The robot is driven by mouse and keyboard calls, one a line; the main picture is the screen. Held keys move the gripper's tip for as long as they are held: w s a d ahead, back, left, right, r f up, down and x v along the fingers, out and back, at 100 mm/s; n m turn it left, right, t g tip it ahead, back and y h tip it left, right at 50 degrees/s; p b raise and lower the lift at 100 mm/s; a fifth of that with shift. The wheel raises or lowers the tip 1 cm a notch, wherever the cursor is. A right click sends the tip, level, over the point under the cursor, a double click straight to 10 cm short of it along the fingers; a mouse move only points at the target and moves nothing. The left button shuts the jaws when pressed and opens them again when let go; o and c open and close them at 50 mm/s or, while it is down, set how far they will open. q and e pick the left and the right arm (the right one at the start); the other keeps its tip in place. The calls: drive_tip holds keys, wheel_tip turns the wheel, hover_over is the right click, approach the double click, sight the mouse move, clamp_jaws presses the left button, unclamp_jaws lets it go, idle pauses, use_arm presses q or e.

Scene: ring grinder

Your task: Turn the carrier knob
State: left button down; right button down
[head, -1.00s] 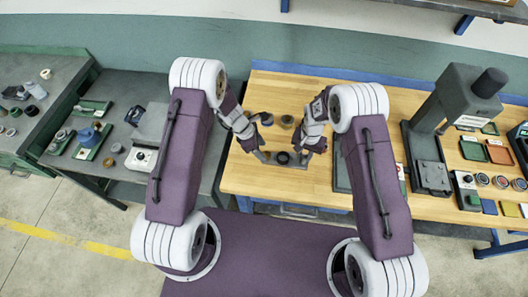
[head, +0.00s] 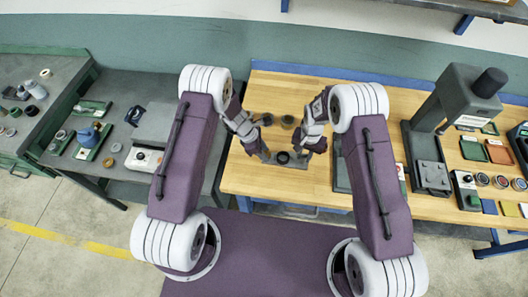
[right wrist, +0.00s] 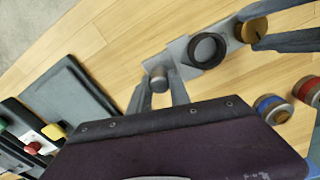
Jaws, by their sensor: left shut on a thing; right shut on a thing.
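The carrier (right wrist: 184,53) is a flat grey bar holding a dark ring (right wrist: 207,49) at its middle; it also shows in the head view (head: 295,165), low over or on the wooden bench. A grey round knob (right wrist: 160,76) stands at one end and a brown round knob (right wrist: 253,30) at the other. My right gripper (right wrist: 160,86) is shut on the grey knob, one finger on each side. My left gripper (head: 266,156) is shut on the brown knob at the carrier's left end. In the head view the knobs are largely hidden by the fingers.
Two dark round pots (head: 267,119) (head: 287,121) stand just behind the carrier. Bare bench lies in front of the carrier. A grey side table (head: 110,150) is at the left.

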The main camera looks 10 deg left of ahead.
use_arm(q)
drive_tip(key=m, duration=0.2)
drive_tip(key=shift+w+m+g, duration=0.15)
drive_tip(key=shift+m+g, duration=0.15)
drive_tip(key=shift+g, duration=0.1)
drive_tip(key=m+g, duration=0.1)
drive_tip(key=m, duration=0.3)
drive_tip(key=shift+w+m+g, duration=0.15)
drive_tip(key=shift+m+g, duration=0.15)
drive_tip(key=shift+g, duration=0.1)
drive_tip(key=m+g+y, duration=0.1)
drive_tip(key=m, duration=0.2)
drive_tip(key=m+g, duration=0.1)
drive_tip(key=m, duration=0.2)
drive_tip(key=shift+w+d+y, duration=0.15)
drive_tip(key=shift+d+y, duration=0.05)
drive_tip(key=shift+y, duration=0.2)
drive_tip(key=shift+m, duration=0.3)
drive_tip(key=c, duration=1)
unclamp_jaws()
drive_tip(key=shift+o, duration=0.2)
drive_tip(key=v, duration=1.2)
drive_tip(key=shift+d, duration=0.1)
